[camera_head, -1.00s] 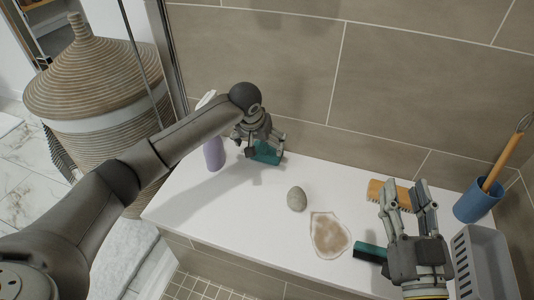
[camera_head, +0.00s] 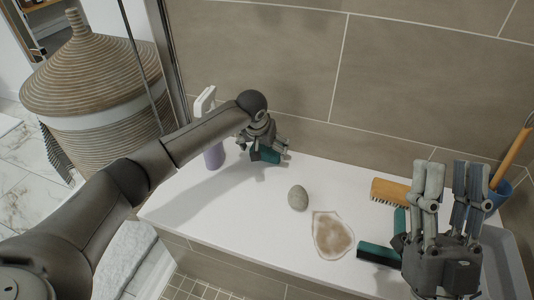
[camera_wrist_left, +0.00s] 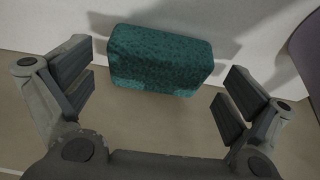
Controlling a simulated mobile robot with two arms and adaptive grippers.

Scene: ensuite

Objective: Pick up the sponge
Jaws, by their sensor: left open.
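The sponge (camera_wrist_left: 160,60) is a dark teal block on the white ledge. In the left wrist view it lies ahead of and between the open fingers, with no finger clearly touching it. In the head view the sponge (camera_head: 268,156) is partly hidden by my left gripper (camera_head: 266,150), which is over it near the wall. My right gripper (camera_head: 448,190) is at the right with its fingers apart and pointing up, empty.
A spray bottle (camera_head: 213,152) stands just left of my left gripper. A grey stone (camera_head: 298,198), a brown stain (camera_head: 331,235), a teal-headed tool (camera_head: 378,254) and a wooden brush (camera_head: 390,192) are on the ledge (camera_head: 250,220). A blue cup (camera_head: 499,193) and grey basket are at right.

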